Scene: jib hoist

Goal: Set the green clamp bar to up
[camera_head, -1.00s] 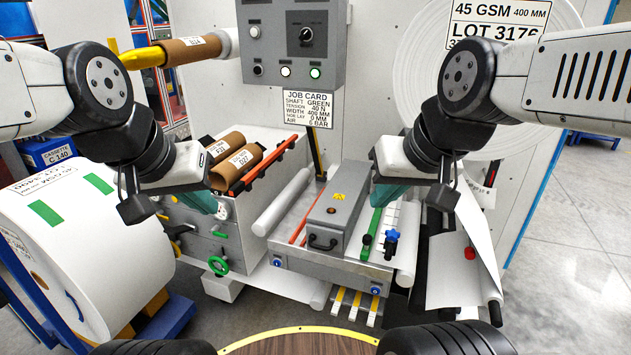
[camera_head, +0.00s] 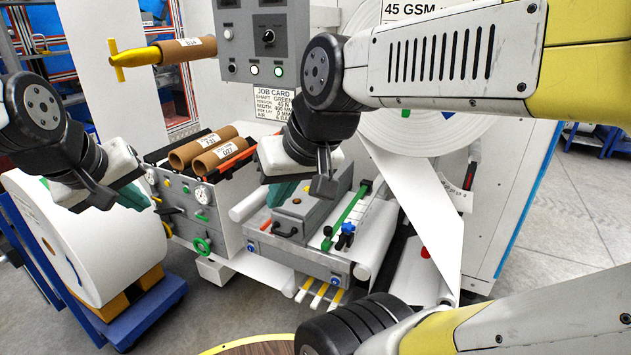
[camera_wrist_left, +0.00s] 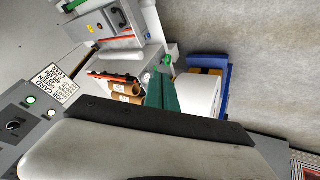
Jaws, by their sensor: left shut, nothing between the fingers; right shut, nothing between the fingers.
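The green clamp bar (camera_head: 348,207) lies along the flat grey table in the middle of the head view. A dark green knob (camera_head: 327,242) is at its near end, with a blue knob (camera_head: 348,229) to the right. My right gripper (camera_head: 283,193) has teal fingers, which are shut and empty. It appears in front of the grey box, left of the bar, partly hidden behind its own wrist. My left gripper (camera_head: 134,197) is shut and empty beside the white roll, far left of the bar. Its teal fingers also show in the left wrist view (camera_wrist_left: 161,92).
A grey box with a black handle (camera_head: 300,215) stands on the table left of the bar. Brown cores (camera_head: 205,150) lie on the cabinet. A large white roll (camera_head: 95,240) stands at left. A control panel (camera_head: 262,40) hangs above.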

